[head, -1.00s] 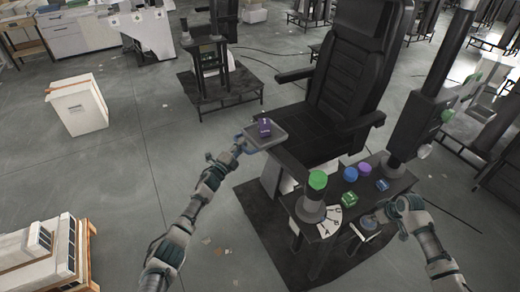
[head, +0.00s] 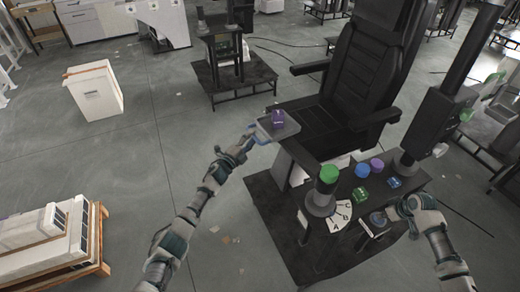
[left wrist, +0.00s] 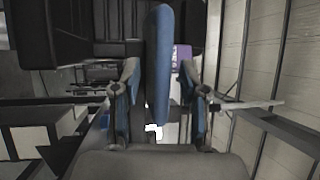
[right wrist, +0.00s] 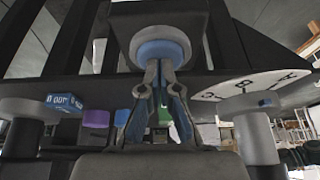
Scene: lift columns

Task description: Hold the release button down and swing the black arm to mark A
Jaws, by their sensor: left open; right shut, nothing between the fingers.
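The black arm (head: 302,158) runs from a grey post with a green cap (head: 328,173) to a tray (head: 290,133). The tray's blue handle (head: 262,138) points toward my left gripper (head: 248,141). In the left wrist view the blue handle (left wrist: 164,65) lies between the open fingers, with no clear grip on it. A white plate (head: 341,215) with letters A, B and C sits beside the post. My right gripper (head: 388,212) is shut. In the right wrist view its fingertips (right wrist: 160,68) are at the round blue button (right wrist: 160,50); contact is hard to tell.
A purple block (head: 278,117) rests on the tray. A black chair (head: 355,85) stands behind. Purple and blue knobs and small green and blue blocks (head: 394,183) sit on the black bench. A black column (head: 455,80) rises at right.

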